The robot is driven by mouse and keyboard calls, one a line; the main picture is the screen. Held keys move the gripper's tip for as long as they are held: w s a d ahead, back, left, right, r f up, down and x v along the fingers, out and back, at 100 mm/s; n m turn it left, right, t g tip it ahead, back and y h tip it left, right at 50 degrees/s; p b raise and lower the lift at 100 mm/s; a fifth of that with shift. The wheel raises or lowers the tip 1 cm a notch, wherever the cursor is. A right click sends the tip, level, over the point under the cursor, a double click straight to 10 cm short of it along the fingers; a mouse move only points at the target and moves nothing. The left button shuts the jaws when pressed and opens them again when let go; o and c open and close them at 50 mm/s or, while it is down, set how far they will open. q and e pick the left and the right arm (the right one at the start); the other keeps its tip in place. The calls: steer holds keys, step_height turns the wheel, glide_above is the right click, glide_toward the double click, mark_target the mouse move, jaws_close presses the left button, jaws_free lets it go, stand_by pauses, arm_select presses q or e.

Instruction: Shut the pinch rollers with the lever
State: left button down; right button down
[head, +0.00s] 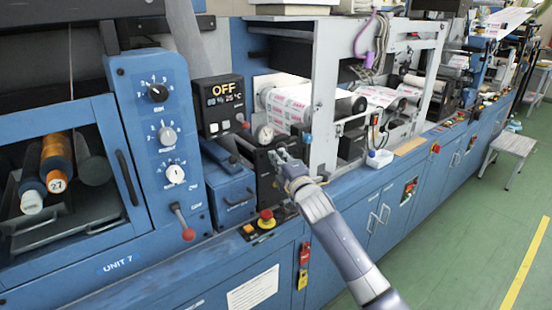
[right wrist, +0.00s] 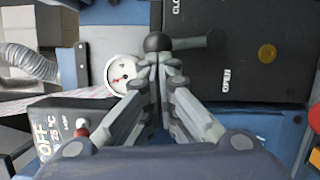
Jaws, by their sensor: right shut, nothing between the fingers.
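My right gripper (head: 281,157) reaches in from the bottom right to the black panel (head: 262,180) below the printed web. In the right wrist view its fingers (right wrist: 157,62) are shut and empty. Their tips are at the dark ball knob of a lever (right wrist: 157,42); I cannot tell whether they touch it. The lever's grey rod runs right from the knob across the black panel, which has white lettering partly cut off. In the head view the gripper largely hides the lever. White rollers with red-printed web (head: 290,101) show above; I cannot tell which are the pinch rollers.
A round gauge (head: 264,134) and a display reading OFF (head: 219,103) are beside the gripper. A red emergency button (head: 266,219) lies below. A red-knobbed lever (head: 185,222) is at the left.

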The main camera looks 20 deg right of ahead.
mark_target(283, 145)
steer(key=d+m+p, duration=0.1)
steer(key=p, duration=0.1)
steer(key=r+m+g+p, duration=0.1)
steer(key=p, duration=0.1)
steer(key=d+r+m+p, duration=0.1)
steer(key=p, duration=0.1)
steer(key=shift+w+d+m, duration=0.3)
steer(key=shift+w+m, duration=0.1)
steer(key=d+m+p, duration=0.1)
steer(key=m+g, duration=0.1)
steer(key=w+d+m+p, duration=0.1)
steer(key=shift+d+f+p, duration=0.25)
steer(key=shift+d+p, duration=0.1)
steer(key=shift+d, duration=0.2)
steer(key=shift+w+f, duration=0.1)
steer(key=shift+w, duration=0.1)
stand_by(0.4)
